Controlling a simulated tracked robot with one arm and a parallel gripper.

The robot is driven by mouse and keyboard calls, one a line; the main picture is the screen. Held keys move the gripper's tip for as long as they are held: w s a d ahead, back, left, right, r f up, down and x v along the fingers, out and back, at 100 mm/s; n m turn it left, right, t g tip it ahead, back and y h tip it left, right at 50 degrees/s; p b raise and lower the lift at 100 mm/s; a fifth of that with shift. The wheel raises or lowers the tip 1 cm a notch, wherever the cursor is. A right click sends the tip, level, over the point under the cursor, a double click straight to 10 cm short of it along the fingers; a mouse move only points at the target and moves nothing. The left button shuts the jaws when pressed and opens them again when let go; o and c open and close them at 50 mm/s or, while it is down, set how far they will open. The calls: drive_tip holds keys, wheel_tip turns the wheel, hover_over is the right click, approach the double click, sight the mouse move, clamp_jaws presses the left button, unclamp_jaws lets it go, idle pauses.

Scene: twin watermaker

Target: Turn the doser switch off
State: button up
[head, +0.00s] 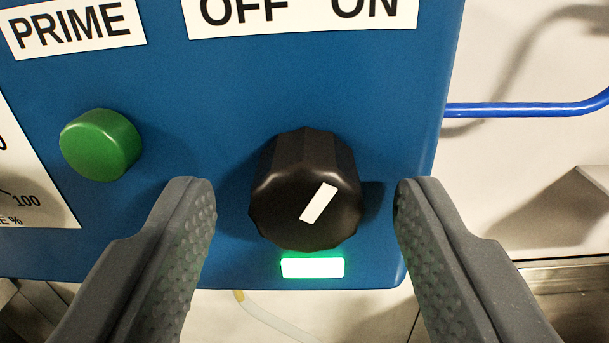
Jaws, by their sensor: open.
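The doser switch is a black fluted knob (290,200) on a blue panel (235,90), at the centre right of the head view. Its white pointer mark (319,203) tilts up to the right, toward the word ON. The OFF/ON label (305,14) is above it, cut by the top edge. A lit green-white lamp (312,268) glows just below the knob. My gripper (305,205) is open, with one finger to the left of the knob and one to the right. Gaps show between the knob and both fingers in the picture; contact is not visible.
A green button (101,145) under the PRIME label (72,22) sits left of my left finger. A white dial scale (25,175) is at the far left. A blue tube (525,109) leaves the panel's right side. The panel's lower edge is just below the lamp.

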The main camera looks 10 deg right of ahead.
drive_tip(key=shift+w, duration=0.25)
drive_tip(key=c, duration=1)
drive_tip(key=shift+a, duration=0.3)
drive_tip(key=shift+o, duration=0.2)
drive_tip(key=shift+d+b, duration=0.15)
drive_tip(key=shift+b, duration=0.2)
drive_tip(key=shift+n+b, duration=0.3)
drive_tip(key=shift+b, duration=0.05)
drive_tip(key=n+b, duration=0.5)
drive_tip(key=b, duration=0.3)
drive_tip(key=shift+d+f+b, duration=0.1)
drive_tip(key=shift+b, duration=0.3)
drive_tip(key=n+b, duration=0.6)
drive_tip(key=b, duration=0.1)
